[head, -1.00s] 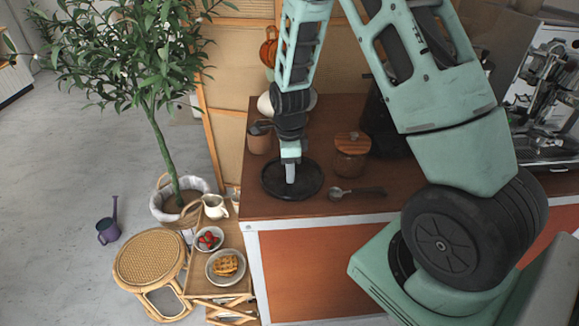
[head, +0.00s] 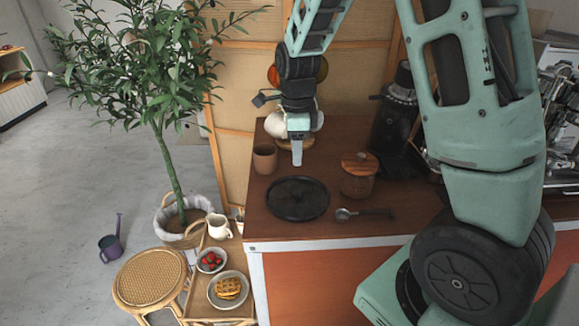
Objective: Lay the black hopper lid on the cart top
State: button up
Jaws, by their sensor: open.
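The black hopper lid (head: 297,200) is a round, flat disc. It lies flat on the brown wooden cart top (head: 345,222), near its front left corner. My gripper (head: 297,160) is above and behind the lid, clear of it, pointing down. It is open and holds nothing that I can see. The black grinder (head: 394,125) stands at the back right of the cart top, partly hidden by my arm.
A brown cup (head: 265,158) stands behind the lid to the left. A wooden-lidded jar (head: 358,177) and a portafilter (head: 365,214) are to its right. A white jug (head: 274,124) is behind my gripper. A side table with food stands left of the cart.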

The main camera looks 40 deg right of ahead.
jog(key=s+a+r+n+y, duration=0.1)
jog(key=s+a+r+n, duration=0.1)
jog(key=s+a+n, duration=0.4)
jog(key=s+a+r+n, duration=0.1)
jog(key=s+a+n, duration=0.2)
jog(key=a+n, duration=0.7)
jog(key=s+a+n, duration=0.4)
jog(key=s+n, duration=0.3)
jog(key=n, duration=0.1)
jog(key=s+a+n, duration=0.4)
jog(key=s+n, duration=0.4)
jog(key=shift+s+a+r+n, duration=0.15)
jog(key=shift+a+r+n, duration=0.1)
jog(key=shift+r+n, duration=0.1)
